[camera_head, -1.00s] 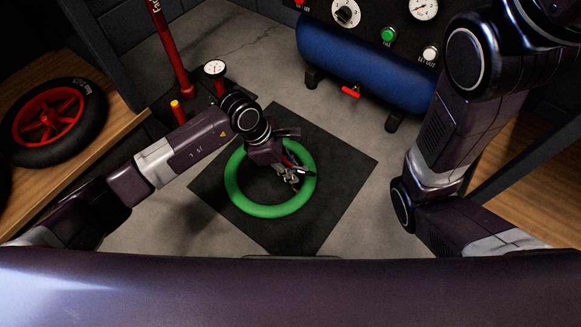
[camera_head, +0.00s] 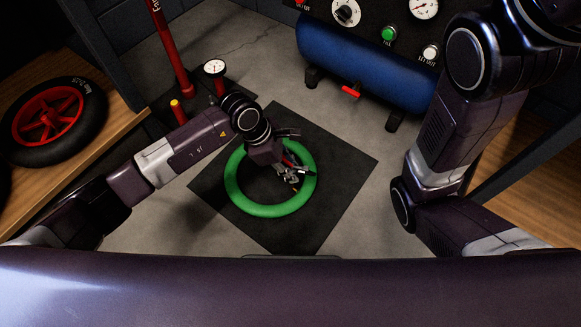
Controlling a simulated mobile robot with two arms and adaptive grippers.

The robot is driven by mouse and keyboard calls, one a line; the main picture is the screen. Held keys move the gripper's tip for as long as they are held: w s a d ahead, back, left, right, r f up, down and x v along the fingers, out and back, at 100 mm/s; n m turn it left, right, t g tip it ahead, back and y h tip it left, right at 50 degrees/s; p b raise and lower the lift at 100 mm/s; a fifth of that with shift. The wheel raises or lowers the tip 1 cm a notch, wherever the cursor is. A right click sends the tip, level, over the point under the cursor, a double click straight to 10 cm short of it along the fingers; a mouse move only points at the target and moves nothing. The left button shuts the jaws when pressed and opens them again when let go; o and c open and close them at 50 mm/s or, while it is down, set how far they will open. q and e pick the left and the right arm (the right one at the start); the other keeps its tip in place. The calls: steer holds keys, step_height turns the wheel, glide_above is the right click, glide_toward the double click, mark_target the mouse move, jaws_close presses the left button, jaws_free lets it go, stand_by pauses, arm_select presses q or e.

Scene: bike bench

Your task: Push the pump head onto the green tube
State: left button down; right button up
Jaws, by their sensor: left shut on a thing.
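The green tube (camera_head: 262,210) is a ring lying flat on a black mat (camera_head: 347,165). My left gripper (camera_head: 292,178) reaches over the ring's upper right part, with its fingers pointing down and to the right. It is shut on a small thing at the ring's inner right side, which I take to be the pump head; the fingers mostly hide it. I cannot tell whether that thing touches the tube's valve. Only the links of my right arm show at the right; its gripper is out of view.
A red floor pump (camera_head: 171,50) with a gauge (camera_head: 214,68) stands behind my left arm. A blue compressor tank (camera_head: 360,65) is at the back. A wheel with a red rim (camera_head: 50,122) lies on a wooden bench at the left. The mat's right side is clear.

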arm_select(q)
steer(key=shift+f+b, duration=1)
steer(key=shift+f, duration=0.45)
steer(key=c, duration=1.6)
jaws_free()
steer(key=v, duration=1.2)
steer(key=shift+s, duration=0.1)
